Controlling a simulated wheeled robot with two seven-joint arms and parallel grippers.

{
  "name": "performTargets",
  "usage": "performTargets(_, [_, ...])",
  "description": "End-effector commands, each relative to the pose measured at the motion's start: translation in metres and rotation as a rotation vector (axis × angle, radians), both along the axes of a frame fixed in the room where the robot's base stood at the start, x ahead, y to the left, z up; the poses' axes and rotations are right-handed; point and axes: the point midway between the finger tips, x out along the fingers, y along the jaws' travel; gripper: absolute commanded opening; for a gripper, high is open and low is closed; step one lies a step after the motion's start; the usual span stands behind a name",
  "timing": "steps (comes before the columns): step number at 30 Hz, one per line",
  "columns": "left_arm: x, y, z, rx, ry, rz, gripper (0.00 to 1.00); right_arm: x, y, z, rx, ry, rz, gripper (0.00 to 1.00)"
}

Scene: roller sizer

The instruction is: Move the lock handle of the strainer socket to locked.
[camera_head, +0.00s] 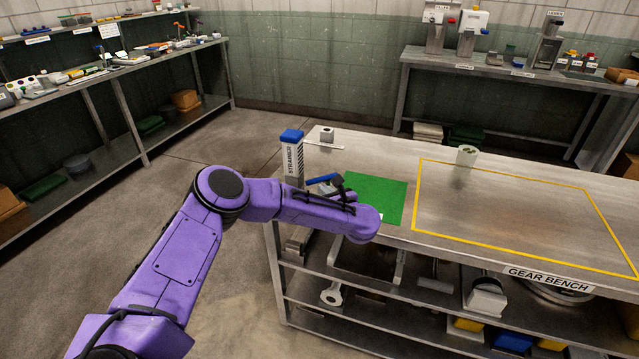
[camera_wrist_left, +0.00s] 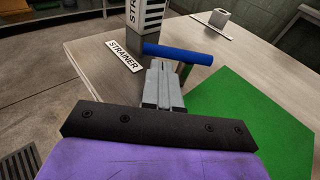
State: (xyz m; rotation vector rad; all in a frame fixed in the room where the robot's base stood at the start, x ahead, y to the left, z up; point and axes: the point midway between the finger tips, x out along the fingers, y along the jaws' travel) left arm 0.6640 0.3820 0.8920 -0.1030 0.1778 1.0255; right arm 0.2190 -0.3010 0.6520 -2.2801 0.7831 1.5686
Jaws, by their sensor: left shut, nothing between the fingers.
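The strainer socket (camera_head: 292,158) is an upright light post with a blue top and a STRAINER label, standing at the near left corner of the bench. A blue bar, seemingly its lock handle (camera_head: 321,179), sticks out to the right from it. In the left wrist view the handle (camera_wrist_left: 180,53) lies crosswise just beyond the fingertips, with the lower post (camera_wrist_left: 147,20) at its left. My left gripper (camera_wrist_left: 161,64) is shut and empty, its tips close to the handle; whether they touch it I cannot tell. My right gripper is out of view.
A green mat (camera_head: 388,198) lies right of the strainer on the gear bench (camera_head: 400,150). A small block (camera_head: 327,134) and a pale cylinder (camera_head: 467,155) stand farther back. The yellow-outlined area at right is clear. Shelves below hold parts.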

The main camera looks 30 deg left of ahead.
Motion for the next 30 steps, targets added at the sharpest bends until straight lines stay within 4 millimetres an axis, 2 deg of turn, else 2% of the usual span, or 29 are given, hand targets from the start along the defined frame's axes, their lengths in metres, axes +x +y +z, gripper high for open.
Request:
performTargets(3, [0.010, 0.017, -0.002, 0.000, 0.003, 0.002, 0.00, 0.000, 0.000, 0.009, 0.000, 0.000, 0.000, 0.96])
performTargets(9, [0.019, 0.032, -0.008, 0.000, 0.002, 0.000, 0.00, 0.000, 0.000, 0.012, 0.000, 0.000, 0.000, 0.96])
performTargets(22, [0.020, 0.033, -0.009, 0.000, 0.002, -0.008, 0.00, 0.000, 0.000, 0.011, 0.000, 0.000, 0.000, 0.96])
performTargets(30, [0.019, 0.039, -0.011, -0.001, 0.002, -0.091, 0.00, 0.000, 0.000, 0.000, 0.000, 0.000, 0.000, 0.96])
